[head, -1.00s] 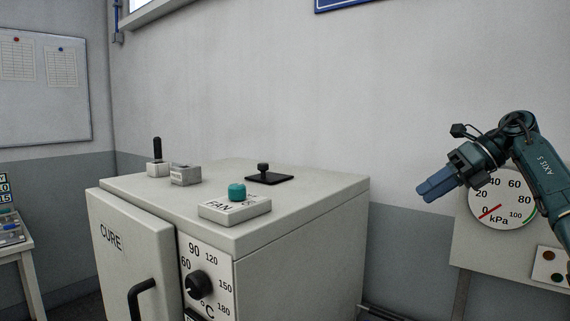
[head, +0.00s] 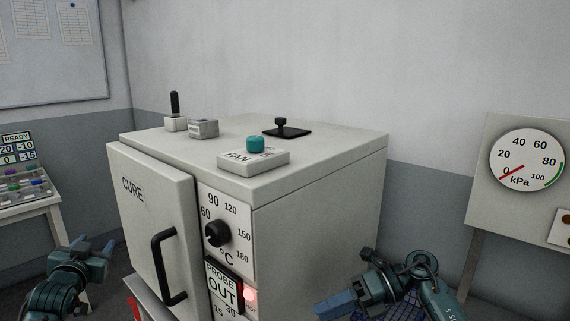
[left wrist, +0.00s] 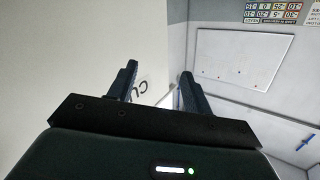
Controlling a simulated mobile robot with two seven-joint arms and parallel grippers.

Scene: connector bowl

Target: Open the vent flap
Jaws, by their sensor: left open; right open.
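The vent flap looks to be the flat black plate with a short black knob (head: 287,130) on top of the light grey cure oven (head: 315,205), toward its back. The plate lies flat on the oven top. My left gripper (head: 96,247) is open and empty, low at the left of the oven door. In the left wrist view its two fingers (left wrist: 158,85) stand apart, with the oven's lettered front behind them. My right gripper (head: 330,307) is low at the right of the oven, below the top and apart from the flap. Its finger gap is hard to see.
On the oven top stand a teal FAN knob block (head: 254,161), a black lever (head: 175,108) and a small grey block (head: 203,129). The door has a black handle (head: 166,268). A kPa gauge panel (head: 527,160) stands right, a console (head: 22,190) left.

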